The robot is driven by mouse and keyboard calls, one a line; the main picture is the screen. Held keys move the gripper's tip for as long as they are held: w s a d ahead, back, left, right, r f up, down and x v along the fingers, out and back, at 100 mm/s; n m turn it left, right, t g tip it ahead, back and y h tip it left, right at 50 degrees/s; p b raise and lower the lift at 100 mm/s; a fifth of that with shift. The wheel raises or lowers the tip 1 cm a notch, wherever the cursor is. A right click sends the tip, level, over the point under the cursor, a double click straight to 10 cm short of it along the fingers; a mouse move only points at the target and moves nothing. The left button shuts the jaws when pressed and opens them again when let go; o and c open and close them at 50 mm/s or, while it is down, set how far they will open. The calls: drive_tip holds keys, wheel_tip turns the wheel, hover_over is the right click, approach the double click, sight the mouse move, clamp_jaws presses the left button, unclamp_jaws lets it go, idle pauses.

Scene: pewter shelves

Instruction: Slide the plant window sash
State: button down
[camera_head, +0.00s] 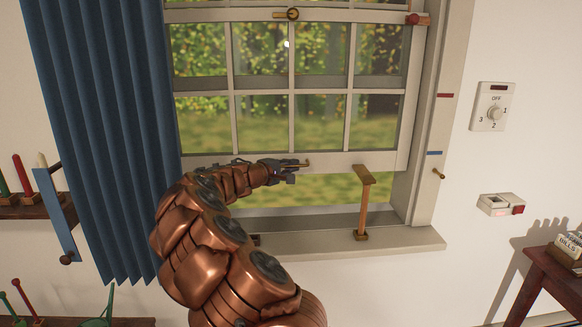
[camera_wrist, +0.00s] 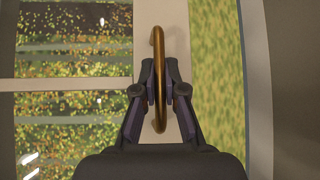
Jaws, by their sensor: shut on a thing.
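The lower window sash (camera_head: 348,92) is a pale frame with several panes. It stands raised, with an open gap between its bottom rail and the sill (camera_head: 400,238). A brass handle (camera_head: 303,163) sits on the bottom rail; it also shows in the wrist view (camera_wrist: 158,45). My gripper (camera_head: 292,170) is shut on this handle, with a finger on each side of it in the wrist view (camera_wrist: 160,85). A wooden prop (camera_head: 363,210) stands upright on the sill, right of my gripper. Its flat top reaches the bottom rail; contact cannot be told. My arm hides part of the sill.
Red (camera_head: 445,95) and blue (camera_head: 434,153) marks and a brass peg (camera_head: 439,174) are on the right frame. A brass latch (camera_head: 292,14) and a red knob (camera_head: 413,19) are above. A blue curtain (camera_head: 105,130) hangs left of the arm.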

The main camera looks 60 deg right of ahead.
drive_tip(key=shift+f, duration=0.1)
drive_tip(key=c, duration=1.2)
unclamp_jaws()
drive_tip(key=a, duration=0.4)
drive_tip(key=w+a+r, duration=0.1)
drive_tip(key=a, duration=0.7)
drive_tip(key=shift+w+r, duration=0.25)
drive_tip(key=shift+r, duration=0.05)
